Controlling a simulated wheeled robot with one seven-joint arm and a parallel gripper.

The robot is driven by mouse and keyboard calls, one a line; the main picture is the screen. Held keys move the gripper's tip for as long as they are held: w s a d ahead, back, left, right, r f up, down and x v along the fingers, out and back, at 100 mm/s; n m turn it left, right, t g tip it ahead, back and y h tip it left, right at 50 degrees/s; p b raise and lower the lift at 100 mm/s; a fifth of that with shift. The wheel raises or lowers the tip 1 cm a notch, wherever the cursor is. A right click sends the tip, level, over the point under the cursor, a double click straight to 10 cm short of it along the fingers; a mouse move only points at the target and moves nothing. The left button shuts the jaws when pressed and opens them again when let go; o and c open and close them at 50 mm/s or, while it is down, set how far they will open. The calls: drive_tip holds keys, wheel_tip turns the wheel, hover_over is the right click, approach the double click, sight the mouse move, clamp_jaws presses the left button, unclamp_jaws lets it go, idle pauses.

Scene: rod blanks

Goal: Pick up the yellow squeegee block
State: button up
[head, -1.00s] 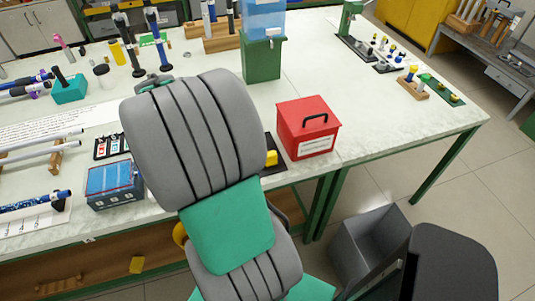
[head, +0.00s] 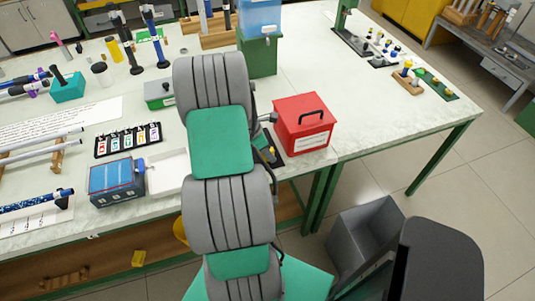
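My arm rises through the middle of the view and bends away over the bench. A little dark hardware shows at its right edge near the red box, but my gripper's fingers are hidden behind the arm.
A grey bin (head: 365,232) is on the floor.

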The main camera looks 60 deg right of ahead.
drive_tip(key=shift+c, duration=0.4)
clamp_jaws()
drive_tip(key=shift+r, duration=0.6)
drive_tip(key=a+r+b, duration=0.2)
drive_tip(key=a+r, duration=0.9)
drive_tip(key=a, duration=0.3)
drive_tip(key=shift+s+r, duration=0.35)
drive_tip(key=shift+r, duration=0.05)
drive_tip(key=shift+c, duration=2.2)
unclamp_jaws()
clamp_jaws()
